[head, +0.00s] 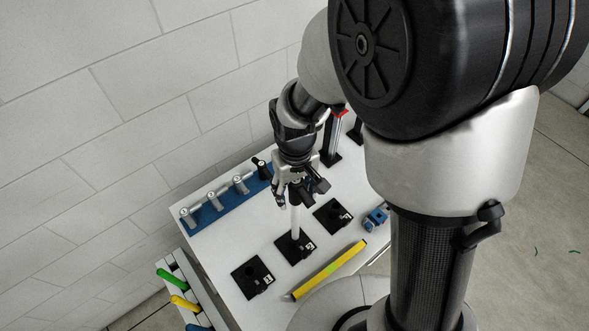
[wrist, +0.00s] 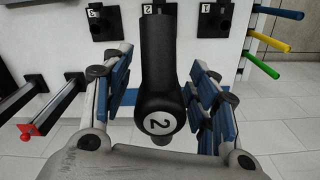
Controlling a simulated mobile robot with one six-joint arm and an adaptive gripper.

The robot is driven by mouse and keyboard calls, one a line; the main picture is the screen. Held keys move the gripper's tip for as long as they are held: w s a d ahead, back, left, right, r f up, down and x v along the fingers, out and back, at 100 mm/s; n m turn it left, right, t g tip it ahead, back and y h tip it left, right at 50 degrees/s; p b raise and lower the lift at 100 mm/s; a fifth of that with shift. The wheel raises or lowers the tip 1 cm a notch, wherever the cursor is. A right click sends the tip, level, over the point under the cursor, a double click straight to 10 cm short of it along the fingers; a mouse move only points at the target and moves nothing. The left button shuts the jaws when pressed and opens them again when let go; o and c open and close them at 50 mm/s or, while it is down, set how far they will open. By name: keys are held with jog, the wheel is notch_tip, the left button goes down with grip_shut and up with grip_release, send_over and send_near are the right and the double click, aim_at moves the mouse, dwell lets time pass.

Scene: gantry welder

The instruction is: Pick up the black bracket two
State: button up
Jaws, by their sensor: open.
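The black bracket two (wrist: 158,60) is a long black piece with a round white "2" on its near end. In the wrist view it lies between my gripper's fingers (wrist: 161,75), with a visible gap on each side. My gripper (head: 298,190) is open, pointing down over the table in the head view. A pale upright rod (head: 295,220) shows below it, over the black base marked 2 (head: 294,247); I cannot tell whether it is the bracket. Base 2 also shows in the wrist view (wrist: 148,9), partly hidden by the bracket.
Black bases 1 (head: 252,277) and 3 (head: 332,214) flank base 2 on the white table. A blue rack (head: 210,215) with several numbered pieces stands along the wall side. A yellow level (head: 328,270), a small blue vise (head: 375,219) and a red-topped clamp (head: 333,140) stand nearby.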

jog(key=shift+s, duration=0.1)
jog(key=shift+c, duration=0.4)
grip_shut()
